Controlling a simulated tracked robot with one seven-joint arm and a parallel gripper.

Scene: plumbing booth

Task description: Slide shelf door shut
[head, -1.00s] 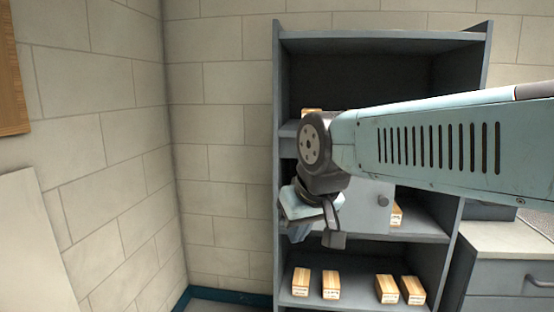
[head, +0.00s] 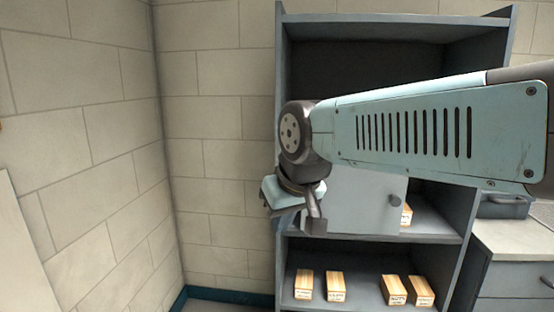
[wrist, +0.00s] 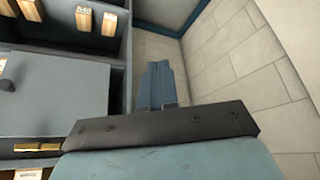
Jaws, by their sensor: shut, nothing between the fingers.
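The shelf door (head: 365,205) is a flat grey panel with a round dark knob (head: 395,201) near its right edge. It covers the left and middle part of the shelf's middle compartment. A gap at its right shows a wooden block (head: 407,214). My arm hides the door's top in the head view. The door also shows at left in the wrist view (wrist: 60,105). My gripper (head: 285,220) hangs at the shelf's left side post, left of the visible door. In the wrist view its fingers (wrist: 159,66) are together and empty, apart from the door and knob.
The grey shelf unit (head: 281,70) has an open top compartment. Several wooden blocks (head: 335,285) stand on its lower shelf. A brick wall (head: 215,130) is left of the shelf, with bare space before it. A drawer cabinet (head: 510,250) stands at right.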

